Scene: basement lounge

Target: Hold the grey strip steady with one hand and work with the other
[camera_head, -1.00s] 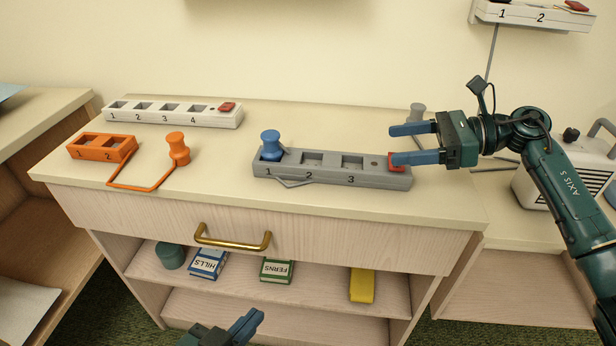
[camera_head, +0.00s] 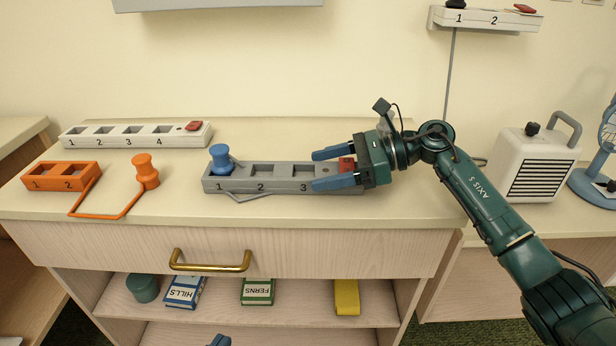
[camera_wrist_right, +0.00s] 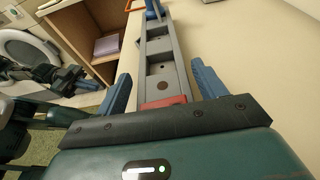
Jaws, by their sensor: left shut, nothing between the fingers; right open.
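The grey strip (camera_head: 283,179) lies on the cabinet top, with sockets numbered 1 to 3. A blue plug (camera_head: 220,158) stands in socket 1; sockets 2 and 3 look empty. My right gripper (camera_head: 315,170) is open at the strip's right end, one finger on the far side and one on the near side. The right wrist view shows the strip (camera_wrist_right: 173,45) running between the spread fingers, with its red switch (camera_wrist_right: 163,102) close to the palm. My left gripper (camera_head: 220,341) shows only a fingertip at the bottom edge, shut and away from the strip.
A white strip (camera_head: 110,143) with four... several sockets lies behind. An orange strip (camera_head: 60,188) with an orange corded plug (camera_head: 146,172) lies left. A brass handle (camera_head: 210,268) juts from the drawer front. A white heater (camera_head: 537,165) and blue fan (camera_head: 596,187) stand right.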

